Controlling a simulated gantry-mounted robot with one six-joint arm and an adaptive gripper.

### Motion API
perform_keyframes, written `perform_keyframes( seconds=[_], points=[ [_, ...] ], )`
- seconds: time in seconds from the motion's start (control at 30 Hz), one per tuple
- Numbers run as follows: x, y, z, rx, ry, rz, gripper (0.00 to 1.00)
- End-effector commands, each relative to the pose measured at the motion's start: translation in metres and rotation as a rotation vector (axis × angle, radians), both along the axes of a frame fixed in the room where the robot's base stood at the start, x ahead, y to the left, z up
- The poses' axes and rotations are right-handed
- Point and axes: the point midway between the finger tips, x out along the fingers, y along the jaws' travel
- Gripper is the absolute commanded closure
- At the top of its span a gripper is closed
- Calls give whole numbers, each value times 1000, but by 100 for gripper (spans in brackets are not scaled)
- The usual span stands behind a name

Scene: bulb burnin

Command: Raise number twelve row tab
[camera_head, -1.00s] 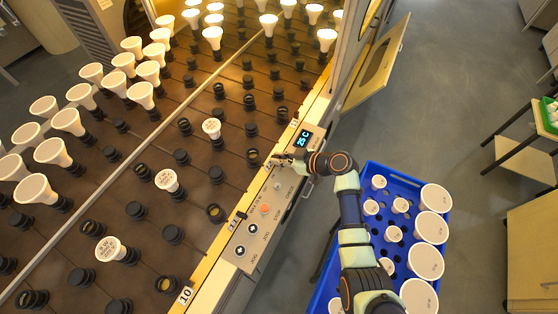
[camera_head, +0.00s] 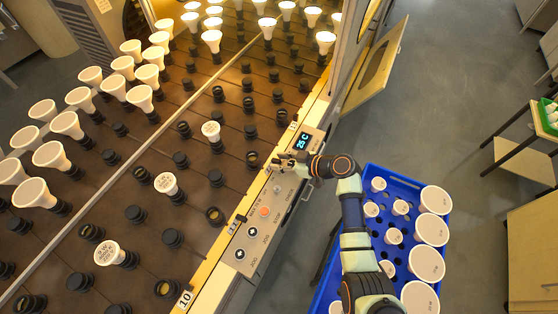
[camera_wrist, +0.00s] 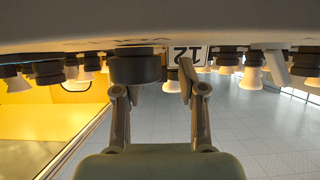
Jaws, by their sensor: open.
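The number 12 tab (camera_wrist: 187,54) is a white plate with black digits, upside down in the wrist view. It lies at the edge of the socket board, just beyond the right fingertip; I cannot tell whether they touch. My gripper (camera_wrist: 154,92) is open, its two fingers apart and no tab clearly held between them. A dark round socket (camera_wrist: 135,68) sits beyond the left fingertip. In the head view my gripper (camera_head: 279,162) is at the yellow board edge, above the control panel, and the tab there is hidden or too small to read.
The control panel (camera_head: 264,212) with buttons and a lit display (camera_head: 302,141) lies close beside my gripper. White bulbs (camera_head: 166,184) and black sockets fill the board. A number 10 tab (camera_head: 184,299) is lower on the edge. A blue crate (camera_head: 384,172) of bulbs stands right.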

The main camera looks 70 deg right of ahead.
Motion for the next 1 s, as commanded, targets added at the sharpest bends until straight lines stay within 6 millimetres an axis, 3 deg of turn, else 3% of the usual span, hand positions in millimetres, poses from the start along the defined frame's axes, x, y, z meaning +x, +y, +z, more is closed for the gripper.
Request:
perform_keyframes(
  seconds=[0.3, 0.43, 0.6, 1.0],
  points=[
    [-67, 7, 34, -3, 0, -5, 59],
    [-88, 10, 45, -1, -1, -5, 59],
    [-99, 12, 50, -1, 0, -2, 59],
    [-99, 12, 50, 0, 0, -1, 59]
  ],
)
